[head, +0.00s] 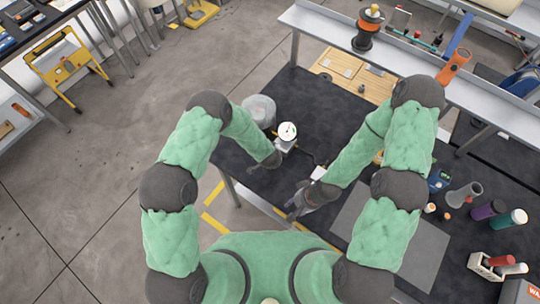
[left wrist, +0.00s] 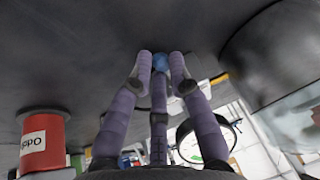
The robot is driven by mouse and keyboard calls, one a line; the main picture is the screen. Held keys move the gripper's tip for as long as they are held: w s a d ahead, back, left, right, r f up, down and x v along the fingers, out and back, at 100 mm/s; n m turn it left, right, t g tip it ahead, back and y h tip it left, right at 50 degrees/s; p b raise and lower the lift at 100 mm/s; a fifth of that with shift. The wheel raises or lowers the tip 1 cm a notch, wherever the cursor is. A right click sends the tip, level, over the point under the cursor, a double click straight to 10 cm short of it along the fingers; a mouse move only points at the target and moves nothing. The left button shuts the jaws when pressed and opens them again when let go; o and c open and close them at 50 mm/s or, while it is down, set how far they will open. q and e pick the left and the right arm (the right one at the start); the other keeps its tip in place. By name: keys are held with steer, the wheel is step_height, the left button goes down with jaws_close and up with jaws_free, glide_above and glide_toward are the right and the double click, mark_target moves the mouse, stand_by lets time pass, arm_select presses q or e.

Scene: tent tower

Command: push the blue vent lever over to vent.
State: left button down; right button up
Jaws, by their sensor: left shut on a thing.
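The blue vent lever's round tip (left wrist: 160,62) shows in the left wrist view, between the fingertips of my left gripper (left wrist: 160,70), which is shut on it. The rest of the lever is hidden by the fingers. In the head view my left gripper (head: 270,161) is low over the dark mat, just below a white-faced gauge (head: 287,131), and the lever cannot be made out there. The gauge also shows behind the fingers in the left wrist view (left wrist: 222,128). My right gripper (head: 298,200) has its fingers apart and empty near the table's front edge.
A clear round vessel (head: 259,110) stands just left of the gauge. A red labelled cylinder (left wrist: 45,142) is at the left in the wrist view. Bottles (head: 488,210) and a white carrier (head: 495,266) stand at the right. A grey mat (head: 400,250) is bare.

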arm_select(q)
steer(key=d+n, duration=0.1)
steer(key=s+n+y+p, duration=0.1)
steer(key=n, duration=0.1)
steer(key=shift+d+f+y, duration=0.1)
steer(key=shift+d+y, duration=0.2)
steer(key=shift+d, duration=0.05)
steer(key=shift+s+d+f+n+y, duration=0.1)
steer(key=shift+d+n+y, duration=0.25)
steer(key=shift+n, duration=0.5)
steer(key=shift+d+n+y, duration=0.25)
steer(key=shift+d+n, duration=0.1)
steer(key=shift+n, duration=0.5)
steer(key=c, duration=1.2)
jaws_free()
steer(key=shift+d+p, duration=0.1)
steer(key=shift+p, duration=0.2)
steer(key=shift+r, duration=0.4)
steer(key=v, duration=1.1)
steer(key=shift+d+r, duration=0.1)
steer(key=shift+r, duration=0.1)
